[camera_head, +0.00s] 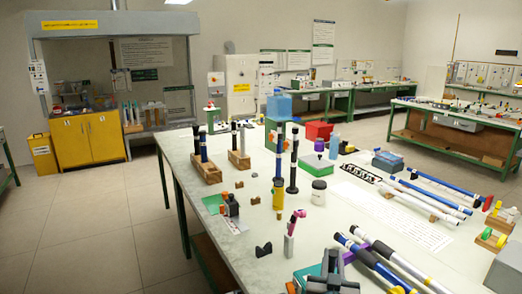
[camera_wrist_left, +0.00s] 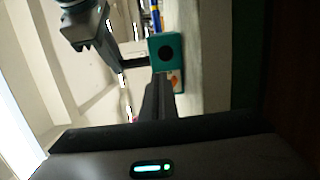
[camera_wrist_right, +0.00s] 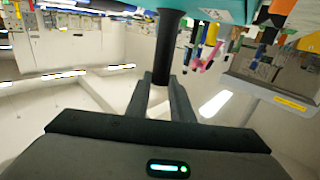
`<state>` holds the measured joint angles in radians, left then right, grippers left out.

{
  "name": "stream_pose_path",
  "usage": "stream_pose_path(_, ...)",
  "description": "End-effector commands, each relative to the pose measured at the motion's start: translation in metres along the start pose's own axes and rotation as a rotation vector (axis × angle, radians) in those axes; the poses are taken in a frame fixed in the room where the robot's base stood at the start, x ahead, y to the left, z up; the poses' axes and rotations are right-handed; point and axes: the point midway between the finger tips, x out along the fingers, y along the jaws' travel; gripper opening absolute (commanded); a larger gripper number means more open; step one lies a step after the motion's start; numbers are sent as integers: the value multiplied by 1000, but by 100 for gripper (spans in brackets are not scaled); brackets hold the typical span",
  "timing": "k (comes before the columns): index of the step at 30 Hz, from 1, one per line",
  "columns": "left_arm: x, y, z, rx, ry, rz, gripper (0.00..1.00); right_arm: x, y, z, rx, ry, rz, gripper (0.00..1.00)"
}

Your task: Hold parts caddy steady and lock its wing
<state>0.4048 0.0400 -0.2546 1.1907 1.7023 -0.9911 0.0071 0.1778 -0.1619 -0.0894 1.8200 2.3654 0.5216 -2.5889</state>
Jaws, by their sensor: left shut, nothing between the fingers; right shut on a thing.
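A teal box-like part, which I take for the parts caddy (camera_head: 306,274), is at the bottom of the head view, partly hidden by my right gripper (camera_head: 332,270). In the right wrist view the teal body (camera_wrist_right: 222,10) carries a dark post (camera_wrist_right: 168,50), with my right fingers (camera_wrist_right: 165,82) closed around it. The left wrist view shows a teal block with a round dark spot (camera_wrist_left: 166,53) and my right gripper (camera_wrist_left: 92,30) beyond it. My left gripper (camera_wrist_left: 158,78) is shut and empty, fingertips close beside that block. I cannot tell if they touch. The wing is not clearly identifiable.
Long rods (camera_head: 385,268) lie on the right. Floor (camera_head: 90,240) is clear on the left.

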Motion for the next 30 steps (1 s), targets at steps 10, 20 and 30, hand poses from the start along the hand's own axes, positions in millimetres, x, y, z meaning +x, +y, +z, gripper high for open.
stream_pose_path(10, 28, 0, 0, 0, -1, 1, 0, 0, 0, 0, 0, 0, 0, 0)
stream_pose_path(20, 30, 0, 0, 1, -1, 1, 0, 0, 0, 0, 0, 0, 0, 0)
stream_pose_path(30, 30, 0, -1, 1, 0, 1, 0, 0, 0, 0, 0, 0, 0, 0)
